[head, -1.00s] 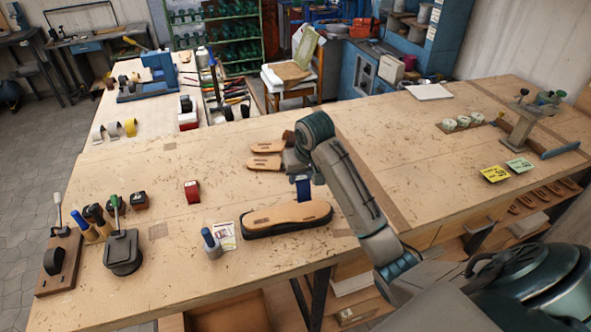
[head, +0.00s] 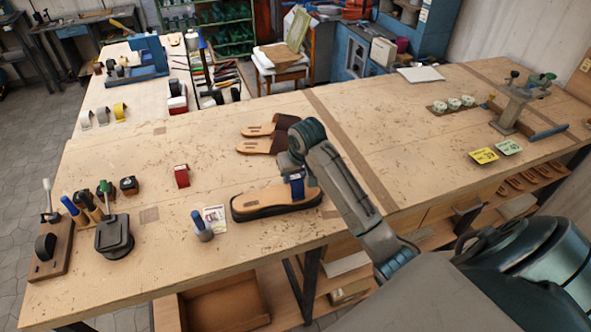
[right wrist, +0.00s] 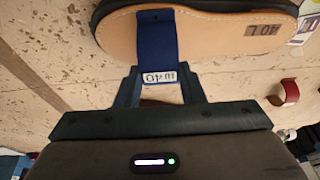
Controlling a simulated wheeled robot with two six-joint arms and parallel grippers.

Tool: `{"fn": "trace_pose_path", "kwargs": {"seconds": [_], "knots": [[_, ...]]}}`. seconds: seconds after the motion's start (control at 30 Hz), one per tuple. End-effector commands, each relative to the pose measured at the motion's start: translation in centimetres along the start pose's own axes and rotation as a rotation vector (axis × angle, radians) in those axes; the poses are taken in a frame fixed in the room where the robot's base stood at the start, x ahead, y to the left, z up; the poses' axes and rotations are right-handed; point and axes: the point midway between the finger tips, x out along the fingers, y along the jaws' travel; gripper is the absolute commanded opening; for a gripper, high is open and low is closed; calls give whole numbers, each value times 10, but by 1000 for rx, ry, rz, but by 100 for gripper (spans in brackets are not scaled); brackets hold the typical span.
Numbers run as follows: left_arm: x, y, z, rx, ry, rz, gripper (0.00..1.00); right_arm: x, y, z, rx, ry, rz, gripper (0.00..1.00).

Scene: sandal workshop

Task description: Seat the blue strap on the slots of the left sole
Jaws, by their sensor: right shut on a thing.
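The left sole (head: 255,201) has a tan top and a thick black base and lies on the bench. My right gripper (head: 296,172) is above the sole's right part, shut on the blue strap (head: 298,188). In the right wrist view the strap (right wrist: 156,40) reaches from between the fingers (right wrist: 160,82) across the sole, with a white size label near the fingers. Its lower ends and the slots are hidden, so I cannot tell whether they meet. My left gripper is out of view.
Two brown-strapped sandals (head: 262,146) lie just behind the sole. Tools stand at the far left.

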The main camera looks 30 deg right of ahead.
Motion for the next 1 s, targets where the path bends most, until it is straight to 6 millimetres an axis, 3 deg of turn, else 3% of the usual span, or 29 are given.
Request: {"fn": "trace_pose_path", "kwargs": {"seconds": [1.0], "knots": [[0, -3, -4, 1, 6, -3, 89, 8, 0, 3, 0, -1, 0, 19]]}}
